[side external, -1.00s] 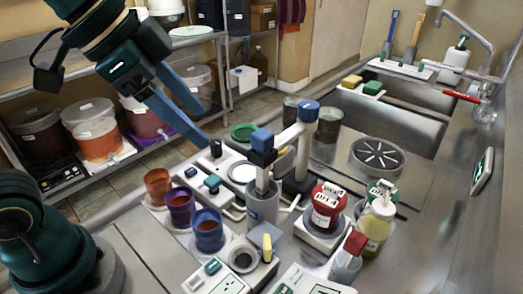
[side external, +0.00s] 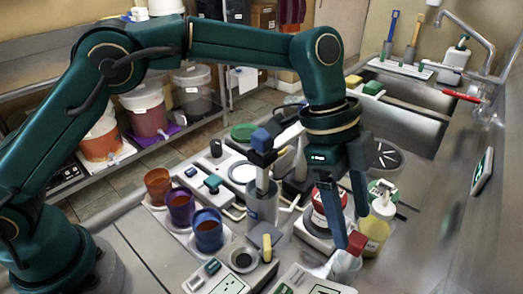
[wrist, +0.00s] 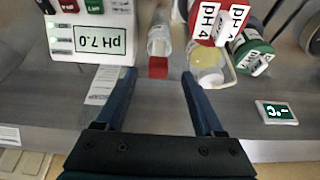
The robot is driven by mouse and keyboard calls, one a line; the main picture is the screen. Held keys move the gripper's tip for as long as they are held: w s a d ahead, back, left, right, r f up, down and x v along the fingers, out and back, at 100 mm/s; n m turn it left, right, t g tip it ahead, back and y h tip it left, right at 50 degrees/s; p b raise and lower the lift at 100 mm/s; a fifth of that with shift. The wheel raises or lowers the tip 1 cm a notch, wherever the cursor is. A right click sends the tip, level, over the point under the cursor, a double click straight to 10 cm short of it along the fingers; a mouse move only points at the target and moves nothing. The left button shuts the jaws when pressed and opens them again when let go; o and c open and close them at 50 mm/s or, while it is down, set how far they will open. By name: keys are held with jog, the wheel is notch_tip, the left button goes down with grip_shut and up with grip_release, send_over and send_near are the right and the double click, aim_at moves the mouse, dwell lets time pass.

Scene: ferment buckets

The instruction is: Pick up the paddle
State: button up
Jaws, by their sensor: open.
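I cannot tell with certainty which thing is the paddle. Two long-handled tools stand upright at the back by the sink, one blue-handled (side external: 391,28) and one wooden-handled (side external: 416,32). A rod with a blue block on top (side external: 261,140) stands in a grey jug (side external: 262,208). My gripper (side external: 351,230) is open and empty, pointing down over the front right of the bench. It is far from the sink tools and to the right of the jug. In the wrist view my gripper (wrist: 158,74) has its fingertips either side of a red cap (wrist: 158,67) on a clear bottle (wrist: 160,38), not closed on it.
A yellow pump bottle (side external: 376,229) stands close right of my fingers, with a red-topped jar (side external: 321,222) behind them. Orange (side external: 157,188), purple (side external: 180,208) and blue cups (side external: 208,232) stand at left. A pH 7.0 box (wrist: 95,35) lies left in the wrist view.

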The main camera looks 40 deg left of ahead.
aim_at(354, 237)
jog(key=shift+s+d+f, duration=0.15)
jog(key=shift+d+f, duration=0.1)
jog(key=shift+f, duration=0.15)
jog(key=shift+x, duration=2.15)
grip_shut()
